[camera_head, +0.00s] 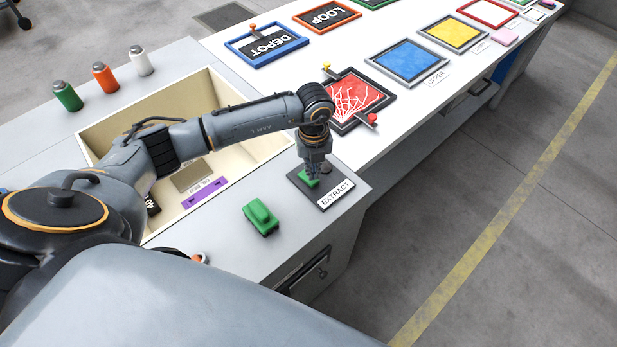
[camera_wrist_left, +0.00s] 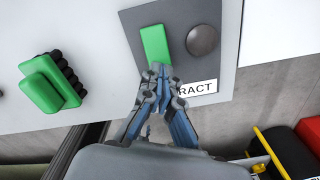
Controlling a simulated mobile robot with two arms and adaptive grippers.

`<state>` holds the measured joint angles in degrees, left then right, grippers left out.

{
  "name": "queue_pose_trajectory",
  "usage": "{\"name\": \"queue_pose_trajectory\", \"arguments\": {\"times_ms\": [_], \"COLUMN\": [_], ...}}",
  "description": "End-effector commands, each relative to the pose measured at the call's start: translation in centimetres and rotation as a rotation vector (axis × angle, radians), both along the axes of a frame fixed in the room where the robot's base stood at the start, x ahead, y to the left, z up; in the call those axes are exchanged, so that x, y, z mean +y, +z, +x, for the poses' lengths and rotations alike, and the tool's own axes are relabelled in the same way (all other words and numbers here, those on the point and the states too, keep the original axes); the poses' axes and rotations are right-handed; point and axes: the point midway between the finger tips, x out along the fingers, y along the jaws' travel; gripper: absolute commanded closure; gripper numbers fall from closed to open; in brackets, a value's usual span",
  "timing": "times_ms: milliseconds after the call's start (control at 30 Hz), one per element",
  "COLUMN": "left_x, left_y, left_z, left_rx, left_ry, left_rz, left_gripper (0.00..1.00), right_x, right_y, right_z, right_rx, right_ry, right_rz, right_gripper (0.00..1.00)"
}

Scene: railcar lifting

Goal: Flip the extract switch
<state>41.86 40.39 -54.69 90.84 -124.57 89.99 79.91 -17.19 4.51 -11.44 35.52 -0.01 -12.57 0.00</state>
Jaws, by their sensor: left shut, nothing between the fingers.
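The extract switch is a dark plate (camera_head: 341,190) with a white EXTRACT label at the near right end of the table. It carries a green rocker (camera_wrist_left: 155,45) and a round dark knob (camera_wrist_left: 202,40), both clear in the left wrist view. My left gripper (camera_head: 313,178) is over the plate, pointing down. In the left wrist view its fingertips (camera_wrist_left: 158,72) are shut and empty at the near end of the green rocker. I cannot tell whether they touch it. The fingers hide part of the label. My right gripper is not in view.
A green toy railcar (camera_head: 261,216) stands left of the plate. Behind my arm is an open cream bin (camera_head: 110,119). Green, orange and white cylinders (camera_head: 104,78) stand at the left. A red-patterned panel with levers (camera_head: 352,98) lies beyond the plate.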

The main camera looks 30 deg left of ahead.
Motion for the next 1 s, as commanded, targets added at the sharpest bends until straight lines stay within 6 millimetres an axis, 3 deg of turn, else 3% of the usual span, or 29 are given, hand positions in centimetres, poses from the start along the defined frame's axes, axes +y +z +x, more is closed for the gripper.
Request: {"name": "queue_pose_trajectory", "arguments": {"times_ms": [1000], "left_x": [0.0], "left_y": [-1.7], "left_z": [0.0], "left_rx": [0.001], "left_ry": [0.0], "left_rz": [0.001], "left_gripper": [1.0], "right_x": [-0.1], "right_y": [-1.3], "right_z": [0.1], "right_rx": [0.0], "right_ry": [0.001], "right_rz": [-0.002], "right_gripper": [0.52]}}
